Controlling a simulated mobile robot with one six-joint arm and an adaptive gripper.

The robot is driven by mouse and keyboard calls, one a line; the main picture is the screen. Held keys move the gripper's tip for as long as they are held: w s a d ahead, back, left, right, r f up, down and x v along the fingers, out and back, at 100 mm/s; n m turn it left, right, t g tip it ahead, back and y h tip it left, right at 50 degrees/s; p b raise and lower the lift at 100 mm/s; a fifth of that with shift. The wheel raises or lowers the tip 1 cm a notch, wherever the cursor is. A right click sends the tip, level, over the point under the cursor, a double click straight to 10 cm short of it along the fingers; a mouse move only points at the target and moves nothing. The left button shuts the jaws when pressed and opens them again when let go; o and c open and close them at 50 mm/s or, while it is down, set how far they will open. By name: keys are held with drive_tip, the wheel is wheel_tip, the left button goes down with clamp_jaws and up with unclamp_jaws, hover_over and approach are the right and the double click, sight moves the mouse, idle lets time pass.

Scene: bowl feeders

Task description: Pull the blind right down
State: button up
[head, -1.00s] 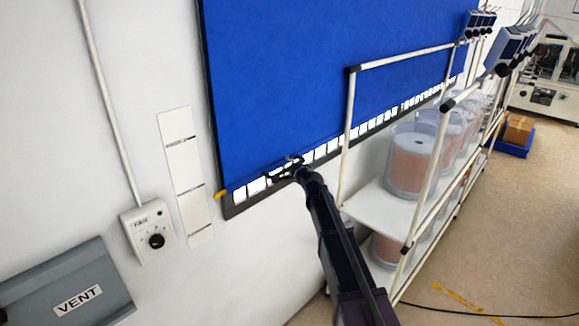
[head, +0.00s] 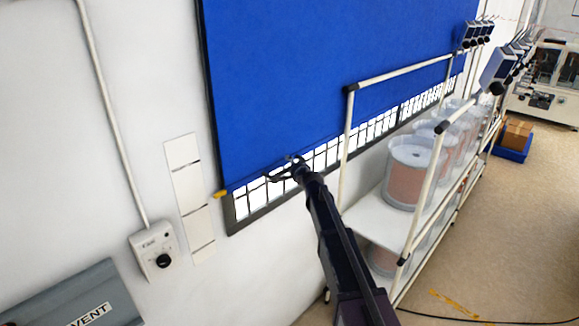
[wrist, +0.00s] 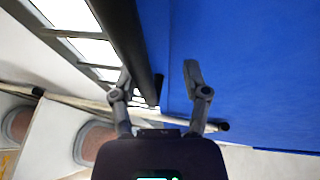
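The blue blind (head: 300,80) hangs over the wall window and covers all of the part in view except a strip of bright panes (head: 270,190) along the bottom. Its lower edge has a thin bar with a yellow end (head: 221,194) at the left. My gripper (head: 285,171) is at this lower edge, left of the white rack. In the wrist view my gripper (wrist: 158,78) has its fingers apart, with the dark bottom bar (wrist: 132,45) running past the left finger and the blue cloth behind the right one. I cannot tell whether a finger touches the bar.
A white tube rack (head: 346,140) with clear bowls (head: 410,172) stands close right of my arm. A control box with a dial (head: 156,252) and a grey VENT box (head: 75,298) are on the wall at left. A blue crate (head: 513,148) is on the floor far right.

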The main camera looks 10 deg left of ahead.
drive_tip(key=shift+r+p, duration=2)
drive_tip(key=shift+r, duration=0.35)
drive_tip(key=p+v, duration=0.1)
drive_tip(key=v, duration=0.6)
drive_tip(key=shift+f, duration=0.1)
drive_tip(key=f+v, duration=0.1)
drive_tip(key=v, duration=0.5)
drive_tip(key=shift+s+d+r+p, duration=0.25)
drive_tip(key=shift+s+p, duration=0.1)
drive_tip(key=shift+s, duration=0.05)
drive_tip(key=shift+w+a, duration=0.1)
drive_tip(key=shift+w, duration=0.1)
drive_tip(key=b+x, duration=0.2)
drive_tip(key=x, duration=1.1)
drive_tip(key=shift+w+a, duration=0.15)
drive_tip(key=shift+w, duration=0.05)
clamp_jaws()
